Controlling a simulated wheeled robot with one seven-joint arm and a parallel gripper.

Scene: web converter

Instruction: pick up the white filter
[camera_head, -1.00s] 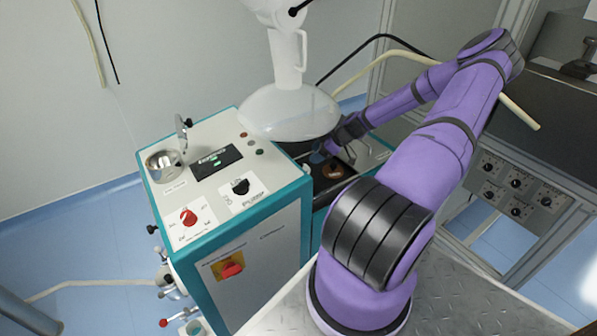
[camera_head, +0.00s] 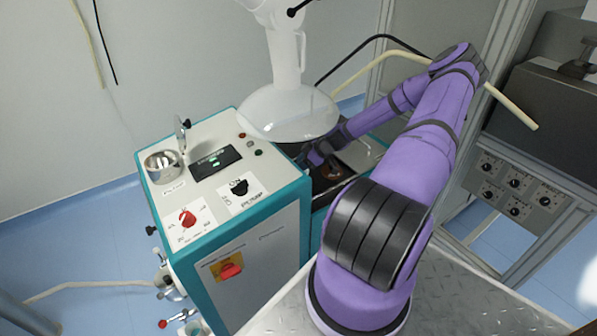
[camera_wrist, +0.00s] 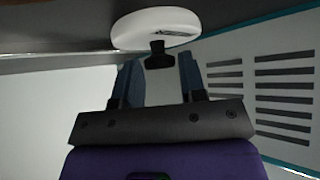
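In the wrist view a white, rounded disc that looks like the white filter (camera_wrist: 152,30) is at the top of the picture. A short black stub (camera_wrist: 158,57) points from it toward my gripper (camera_wrist: 157,72). The two fingers stand apart, with the stub in line with the gap between their tips. I cannot tell whether they touch it. In the head view my gripper (camera_head: 312,157) is low beside the teal and white machine, under the edge of the large translucent vessel. I cannot make out the filter there.
The white and teal machine cabinet (camera_head: 277,230), with knobs and a metal cup (camera_head: 163,166), stands left of the gripper. The translucent vessel (camera_head: 288,112) hangs close above it. A slotted vent panel (camera_wrist: 265,85) is at the right in the wrist view.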

